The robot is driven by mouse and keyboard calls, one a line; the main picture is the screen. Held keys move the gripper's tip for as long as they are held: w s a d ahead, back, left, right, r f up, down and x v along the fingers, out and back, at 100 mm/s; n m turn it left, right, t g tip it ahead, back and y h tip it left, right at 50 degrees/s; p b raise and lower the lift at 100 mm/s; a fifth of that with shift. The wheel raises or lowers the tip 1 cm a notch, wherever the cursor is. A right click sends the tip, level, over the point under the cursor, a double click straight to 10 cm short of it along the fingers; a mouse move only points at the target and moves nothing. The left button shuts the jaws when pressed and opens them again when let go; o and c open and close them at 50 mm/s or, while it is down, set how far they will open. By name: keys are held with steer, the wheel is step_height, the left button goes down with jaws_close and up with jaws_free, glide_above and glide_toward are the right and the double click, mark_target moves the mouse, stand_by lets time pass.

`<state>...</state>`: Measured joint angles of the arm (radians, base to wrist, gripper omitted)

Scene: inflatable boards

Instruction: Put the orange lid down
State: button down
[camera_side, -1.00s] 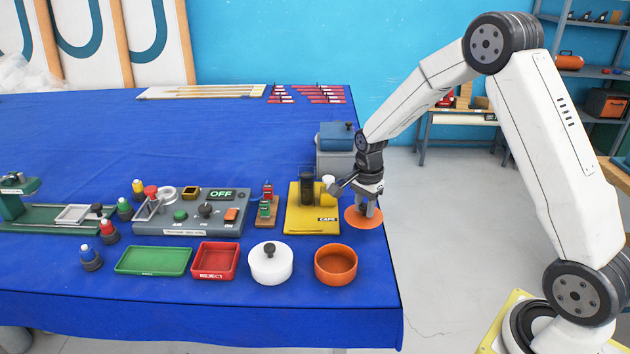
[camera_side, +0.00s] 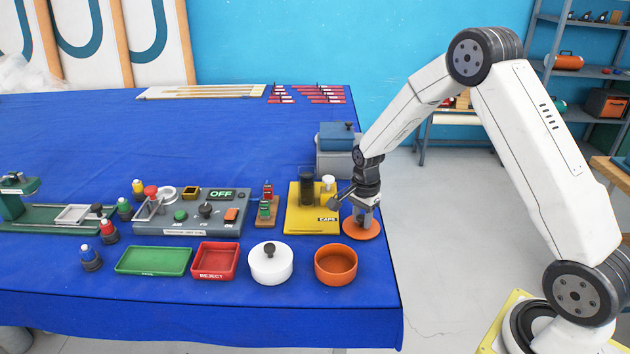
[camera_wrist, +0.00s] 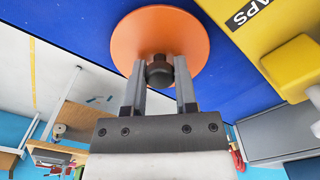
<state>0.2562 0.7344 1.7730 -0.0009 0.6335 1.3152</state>
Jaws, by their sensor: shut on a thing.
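The orange lid (camera_side: 361,231) is a flat round disc with a dark knob (camera_wrist: 159,72) at its centre. It is at the right edge of the blue table, to the right of the yellow CAPS board; I cannot tell whether it touches the cloth. My gripper (camera_side: 364,217) points down over it and is shut on the knob. The wrist view shows the lid (camera_wrist: 140,35) beyond the fingers, with both fingertips of my gripper (camera_wrist: 160,75) on either side of the knob. The open orange bowl (camera_side: 336,266) stands in front, to the left of the lid.
The yellow CAPS board (camera_side: 306,215) is close to the left of the lid. A white lidded pot (camera_side: 270,266) stands left of the orange bowl. A blue-grey box (camera_side: 338,150) stands behind. The table's right edge is close beside the lid.

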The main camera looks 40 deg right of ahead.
mark_target(362, 217)
steer(key=shift+c, duration=2)
jaws_free()
steer(key=shift+r, duration=0.1)
step_height(362, 217, up, 12)
steer(key=shift+a, duration=0.1)
steer(key=s+a+f+n+t, duration=0.1)
steer(key=s+a+n, duration=0.4)
steer(key=s+n, duration=0.3)
steer(key=s+a+f+n+t, duration=0.1)
steer(key=s+a+n, duration=0.5)
steer(key=s+n, duration=0.2)
steer(key=shift+s+a+f+n+t, duration=0.2)
steer(key=shift+a+f+n+t, duration=0.15)
steer(key=shift+n, duration=0.65)
